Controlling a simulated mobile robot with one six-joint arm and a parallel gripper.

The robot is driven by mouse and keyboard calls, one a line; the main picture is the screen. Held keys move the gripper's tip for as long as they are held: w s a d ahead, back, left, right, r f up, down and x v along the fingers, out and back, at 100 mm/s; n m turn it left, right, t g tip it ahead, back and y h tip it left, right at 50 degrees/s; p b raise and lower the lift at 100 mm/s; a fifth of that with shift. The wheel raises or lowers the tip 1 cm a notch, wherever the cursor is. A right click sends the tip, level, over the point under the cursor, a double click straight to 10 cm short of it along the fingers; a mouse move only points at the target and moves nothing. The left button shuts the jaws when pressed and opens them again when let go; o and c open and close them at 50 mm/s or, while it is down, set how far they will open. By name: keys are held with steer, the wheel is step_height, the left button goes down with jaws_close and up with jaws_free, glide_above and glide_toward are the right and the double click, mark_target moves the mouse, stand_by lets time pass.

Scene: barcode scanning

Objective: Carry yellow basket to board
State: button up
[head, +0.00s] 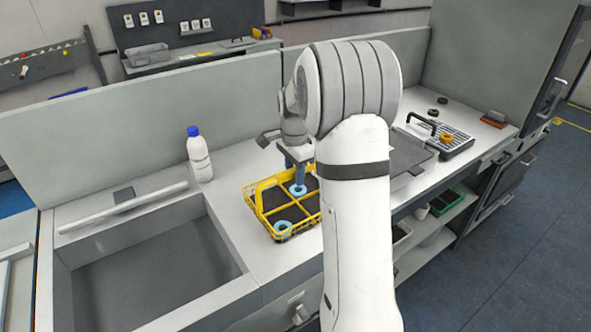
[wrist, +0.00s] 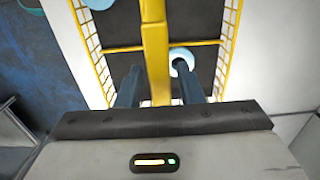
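The yellow basket (head: 290,234) stands on the light counter, right of the sink. It is a wire basket with dark compartments, an arched handle and light-blue rings inside. My gripper (head: 299,180) is low over it. In the wrist view the two blue fingers of my gripper (wrist: 158,88) stand on either side of the yellow handle (wrist: 155,45), with a gap on each side. A flat dark-grey board (head: 408,155) lies on the counter to the right, partly hidden behind my arm.
A white bottle with a blue cap (head: 199,155) stands left of the basket. The sink (head: 150,275) opens at the left. A grey rack (head: 452,142) with a black handle and an orange ring lies beyond the board. Shelves with bins (head: 446,202) are below the counter.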

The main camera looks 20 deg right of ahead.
steer(key=shift+o, duration=0.3)
steer(key=shift+r, duration=0.5)
step_height(320, 180, up, 11)
steer(key=s+a+f+n+t, duration=0.1)
steer(key=s+a+n, duration=0.3)
steer(key=s, duration=0.4)
steer(key=s+a+f+n+t, duration=0.1)
steer(key=s+a+n, duration=0.3)
steer(key=s, duration=0.5)
steer(key=s+a+f+n, duration=0.3)
steer(key=s+a+n, duration=0.1)
steer(key=s+n, duration=0.3)
steer(key=shift+s+f+n+t, duration=0.25)
steer(key=shift+s+n+t, duration=0.15)
steer(key=shift+s, duration=0.85)
